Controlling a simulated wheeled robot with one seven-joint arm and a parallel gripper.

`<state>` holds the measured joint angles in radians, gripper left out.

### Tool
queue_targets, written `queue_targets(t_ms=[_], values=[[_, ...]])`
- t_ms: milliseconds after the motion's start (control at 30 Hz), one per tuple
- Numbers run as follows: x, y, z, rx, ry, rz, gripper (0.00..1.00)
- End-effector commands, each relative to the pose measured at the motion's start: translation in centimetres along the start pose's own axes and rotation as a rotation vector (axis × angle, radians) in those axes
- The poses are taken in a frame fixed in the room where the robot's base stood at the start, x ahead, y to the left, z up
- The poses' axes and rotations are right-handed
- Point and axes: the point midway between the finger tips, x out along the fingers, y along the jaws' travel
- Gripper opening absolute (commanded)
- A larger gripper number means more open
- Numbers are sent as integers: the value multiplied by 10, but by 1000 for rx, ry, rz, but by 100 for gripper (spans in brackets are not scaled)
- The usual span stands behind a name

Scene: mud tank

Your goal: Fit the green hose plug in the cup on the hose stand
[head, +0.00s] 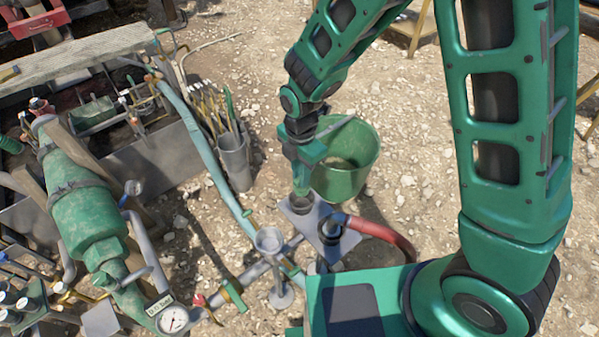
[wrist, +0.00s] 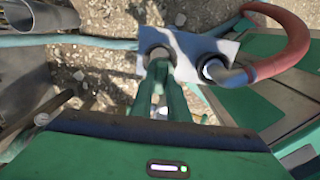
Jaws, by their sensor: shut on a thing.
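My gripper (head: 303,172) points down over the hose stand and is shut on the green hose plug (head: 301,186). The plug is mostly hidden between the fingers. In the wrist view my gripper (wrist: 158,88) reaches to the dark round cup (wrist: 158,52) on the left of the stand's pale plate (wrist: 184,46). The cup (head: 299,203) also shows in the head view, with the plug's lower end at its mouth. I cannot tell how deep the plug sits in it.
A red hose (head: 385,232) ends in a second cup (head: 331,229) on the same plate. A green bucket (head: 345,165) stands just behind the stand. A grey pot of rods (head: 235,162) stands to the left. Pipes and a grey funnel (head: 268,240) lie close at the left front.

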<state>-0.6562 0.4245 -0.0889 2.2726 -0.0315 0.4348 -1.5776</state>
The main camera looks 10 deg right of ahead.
Motion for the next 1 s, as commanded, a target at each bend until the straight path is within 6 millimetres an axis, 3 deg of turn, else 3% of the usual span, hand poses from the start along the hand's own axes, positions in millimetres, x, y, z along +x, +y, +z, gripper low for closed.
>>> queue_targets(t_ms=[567,1000], values=[[0,0,2,1,0,0,0],[23,0,2,2,0,-3,0]])
